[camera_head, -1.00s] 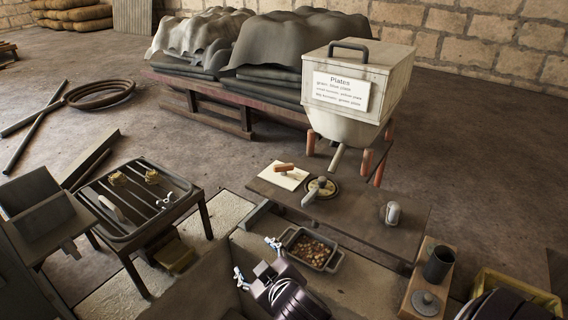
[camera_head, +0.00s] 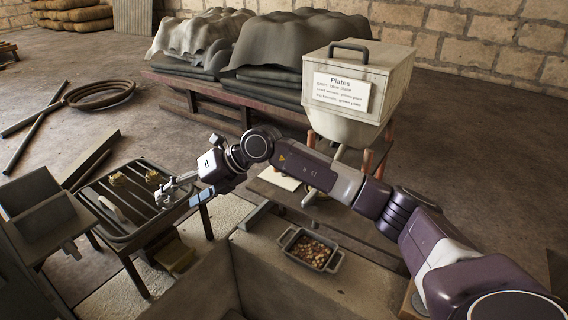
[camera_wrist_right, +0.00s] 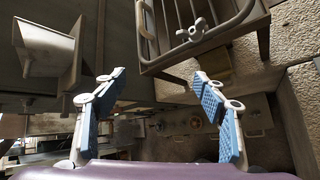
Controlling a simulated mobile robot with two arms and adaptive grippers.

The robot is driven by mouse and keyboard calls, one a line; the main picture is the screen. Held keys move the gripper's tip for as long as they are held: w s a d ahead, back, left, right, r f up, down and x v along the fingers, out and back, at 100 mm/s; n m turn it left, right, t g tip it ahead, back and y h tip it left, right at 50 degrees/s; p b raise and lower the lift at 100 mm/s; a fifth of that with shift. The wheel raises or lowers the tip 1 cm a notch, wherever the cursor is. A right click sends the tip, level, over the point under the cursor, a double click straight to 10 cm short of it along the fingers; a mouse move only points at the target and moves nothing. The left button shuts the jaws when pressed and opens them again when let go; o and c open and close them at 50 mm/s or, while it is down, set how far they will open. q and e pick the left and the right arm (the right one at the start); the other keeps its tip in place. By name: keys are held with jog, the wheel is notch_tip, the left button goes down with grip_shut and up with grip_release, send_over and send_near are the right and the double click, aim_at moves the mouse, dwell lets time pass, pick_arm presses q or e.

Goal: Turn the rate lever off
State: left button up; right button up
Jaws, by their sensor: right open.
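My right gripper (camera_head: 174,187) reaches across the scene from the right and is at the right edge of the slatted metal rack (camera_head: 118,230). In the right wrist view its two blue-padded fingers (camera_wrist_right: 157,92) are spread apart with nothing between them. A small grey metal lever with a round hub (camera_wrist_right: 197,29) sits on the rack, beyond the fingertips and apart from them. In the head view the gripper covers most of that lever. Another grey lever handle (camera_head: 309,198) on the bench is partly hidden by my right arm. No label shows which is the rate lever. My left gripper is out of view.
A box marked Plates (camera_head: 362,88) stands over the bench. A tray of small brown pieces (camera_head: 312,250) is in front. A grey angled panel (camera_head: 40,215) stands left of the rack.

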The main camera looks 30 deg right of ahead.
jog(key=d+r+m+g+h, duration=0.3)
jog(key=d+h, duration=0.7)
jog(key=d, duration=2.1)
jog(key=shift+m+t, duration=0.4)
jog(key=shift+m, duration=0.1)
jog(key=p+x, duration=0.2)
jog(key=x, duration=0.5)
jog(key=shift+a, duration=0.15)
jog(key=shift+c, duration=0.4)
jog(key=c, duration=1.1)
